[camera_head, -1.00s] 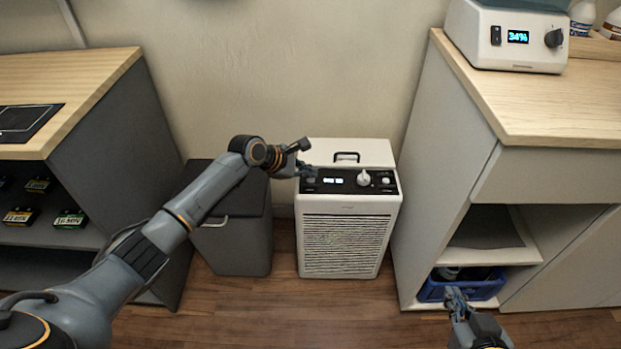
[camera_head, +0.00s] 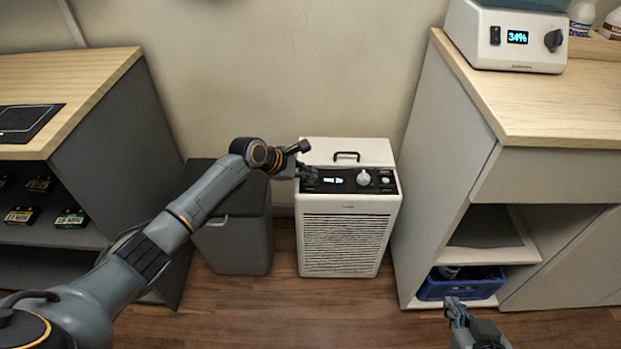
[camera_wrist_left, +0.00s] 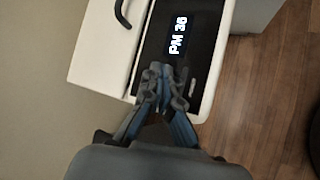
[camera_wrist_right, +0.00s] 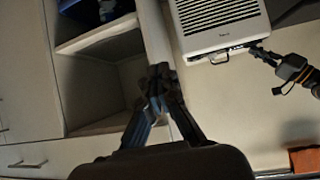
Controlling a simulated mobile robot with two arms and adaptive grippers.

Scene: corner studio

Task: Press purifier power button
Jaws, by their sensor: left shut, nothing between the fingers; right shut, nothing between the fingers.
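The white air purifier (camera_head: 345,215) stands on the floor between two cabinets, with a black control panel (camera_head: 345,187) along its top front. The panel has a lit display, a white knob (camera_head: 363,178) and a small white button (camera_head: 385,180) to its right. In the left wrist view the display (camera_wrist_left: 178,37) reads "PM 36". My left gripper (camera_head: 309,173) is shut and empty, at the panel's left end beside the display; its fingertips hide that part, and I cannot tell whether they touch it. My right gripper (camera_head: 453,303) is shut and empty, low at the right, away from the purifier.
A grey bin (camera_head: 235,235) stands left of the purifier. A dark cabinet with a wooden top (camera_head: 100,68) is at the left. A white cabinet with a wooden top (camera_head: 560,115) is at the right, with a blue crate (camera_head: 430,292) on its lower shelf.

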